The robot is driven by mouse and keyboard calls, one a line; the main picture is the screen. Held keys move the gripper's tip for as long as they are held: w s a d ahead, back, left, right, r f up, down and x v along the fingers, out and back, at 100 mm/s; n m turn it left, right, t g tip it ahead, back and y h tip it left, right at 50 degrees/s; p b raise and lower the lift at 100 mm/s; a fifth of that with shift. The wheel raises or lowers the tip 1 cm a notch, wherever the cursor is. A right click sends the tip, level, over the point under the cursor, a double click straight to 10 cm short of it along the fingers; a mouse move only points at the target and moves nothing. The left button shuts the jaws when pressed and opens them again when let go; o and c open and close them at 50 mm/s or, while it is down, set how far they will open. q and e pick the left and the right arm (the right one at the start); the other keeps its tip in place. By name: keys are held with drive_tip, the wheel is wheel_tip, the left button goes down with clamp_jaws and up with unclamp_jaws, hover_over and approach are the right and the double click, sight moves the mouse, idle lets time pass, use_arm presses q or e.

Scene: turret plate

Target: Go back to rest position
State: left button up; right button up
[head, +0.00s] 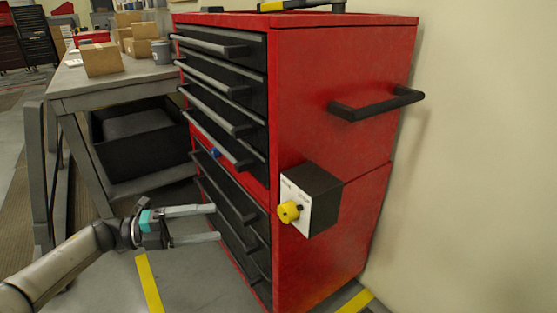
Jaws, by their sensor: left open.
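My left gripper (213,223) reaches in from the lower left, with its two fingers spread apart and nothing between them. Its fingertips are close to the lower black drawers of the red tool cabinet (330,75); I cannot tell whether they touch. A black box with a pale face (321,193) is fixed to the cabinet's side. A yellow knob (289,212) sticks out from that face. My right gripper is not in view.
A grey workbench (85,88) with cardboard boxes (101,59) stands left of the cabinet. A black bin (135,140) sits under it. A black side handle (377,104) juts from the cabinet toward the wall (480,160). Yellow tape (149,283) marks the floor.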

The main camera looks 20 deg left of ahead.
use_arm(q)
drive_tip(key=shift+w, duration=0.1)
